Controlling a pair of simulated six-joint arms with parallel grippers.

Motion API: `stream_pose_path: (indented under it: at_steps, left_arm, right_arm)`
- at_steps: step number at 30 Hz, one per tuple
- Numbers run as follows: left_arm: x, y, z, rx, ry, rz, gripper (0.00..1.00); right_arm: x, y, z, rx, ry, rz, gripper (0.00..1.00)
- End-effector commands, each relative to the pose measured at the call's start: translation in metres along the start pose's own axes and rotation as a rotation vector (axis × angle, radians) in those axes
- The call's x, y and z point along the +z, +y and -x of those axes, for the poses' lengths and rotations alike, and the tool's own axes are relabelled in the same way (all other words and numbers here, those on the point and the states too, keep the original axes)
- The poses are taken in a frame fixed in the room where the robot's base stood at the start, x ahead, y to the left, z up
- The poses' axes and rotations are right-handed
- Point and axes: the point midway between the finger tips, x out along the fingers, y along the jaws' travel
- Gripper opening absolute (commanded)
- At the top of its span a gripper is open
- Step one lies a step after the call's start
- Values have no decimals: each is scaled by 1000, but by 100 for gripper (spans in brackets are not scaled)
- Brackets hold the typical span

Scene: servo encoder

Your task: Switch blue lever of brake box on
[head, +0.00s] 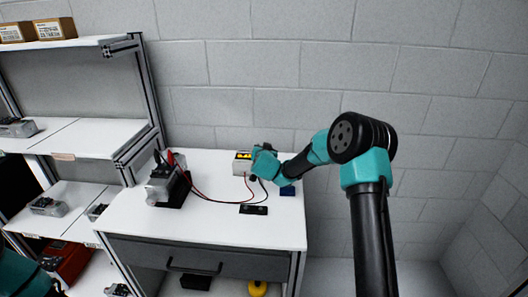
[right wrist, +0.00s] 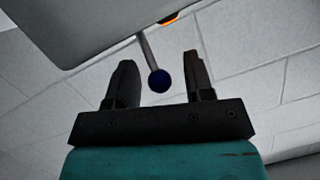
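The blue lever's ball (right wrist: 160,81) sits on a thin metal rod in the right wrist view. The rod comes from the edge of a grey box (right wrist: 85,25), which I take to be the brake box. My right gripper (right wrist: 158,68) is open, with one finger on each side of the ball and visible gaps to both. In the head view, a small yellow-and-white box (head: 242,164) stands at the back of the table. My right arm reaches it from the right and hides part of it and the lever. My left gripper is not clearly seen; only teal arm parts show at the lower left.
A motor-like metal device (head: 165,187) stands on the left of the white table (head: 225,228), with red and black cables running right. A flat black item (head: 254,210) and a blue item (head: 287,190) lie nearby. Shelves (head: 90,137) stand at left.

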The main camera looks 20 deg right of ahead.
Motion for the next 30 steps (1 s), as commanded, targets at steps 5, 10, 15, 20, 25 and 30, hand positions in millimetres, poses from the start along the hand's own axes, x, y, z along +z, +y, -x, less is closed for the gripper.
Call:
stream_pose_path:
  at_steps: [5, 10, 15, 20, 25, 30]
  left_arm:
    - [0, 0, 0, 0, 0, 0, 43]
    - [0, 0, 0, 0, 0, 0, 43]
    - [0, 0, 0, 0, 0, 0, 43]
    - [0, 0, 0, 0, 0, 0, 43]
    - [0, 0, 0, 0, 0, 0, 43]
    - [0, 0, 0, 0, 0, 0, 43]
  right_arm:
    - [0, 0, 0, 0, 0, 0, 48]
    - [-1, 0, 6, 0, 1, 0, 48]
    - [-1, 0, 24, 0, -1, 0, 48]
    - [-1, 0, 52, 0, 0, -1, 48]
    - [0, 0, 84, -1, -2, 0, 48]
    - [-1, 0, 117, -1, 0, 1, 48]
